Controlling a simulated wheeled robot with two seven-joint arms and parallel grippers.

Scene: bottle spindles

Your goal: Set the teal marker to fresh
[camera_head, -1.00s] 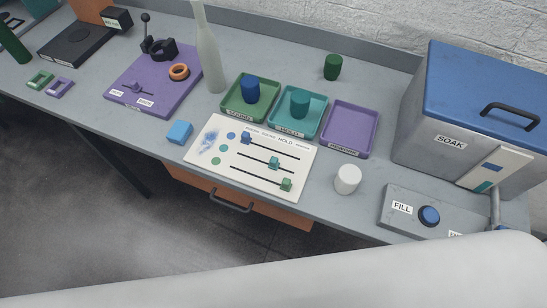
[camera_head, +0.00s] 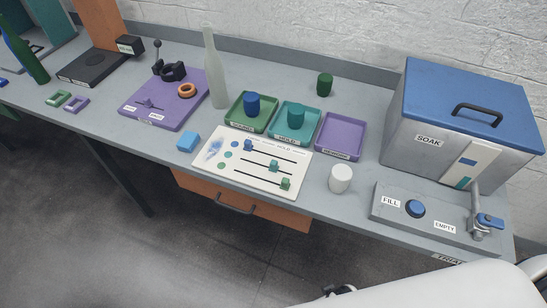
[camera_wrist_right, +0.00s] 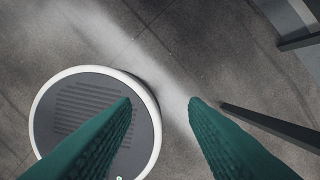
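The white slider board (camera_head: 237,173) lies near the table's front edge, with three slots under small printed labels; only the middle label, HOLD, is readable. The teal marker (camera_head: 274,166) sits near the middle of the middle slot. The blue marker (camera_head: 248,146) is at the left of the top slot, and the green marker (camera_head: 285,184) is at the right of the bottom slot. My right gripper (camera_wrist_right: 160,103) has two teal fingers spread apart with nothing between them, above the floor. My left gripper is not in view.
Behind the board stand green, teal and purple trays (camera_head: 340,153); the first two hold a blue and a teal cylinder. A blue block (camera_head: 187,140) and a white cylinder (camera_head: 340,179) flank the board. A tall bottle (camera_head: 215,75) and the SOAK box (camera_head: 437,125) are farther off.

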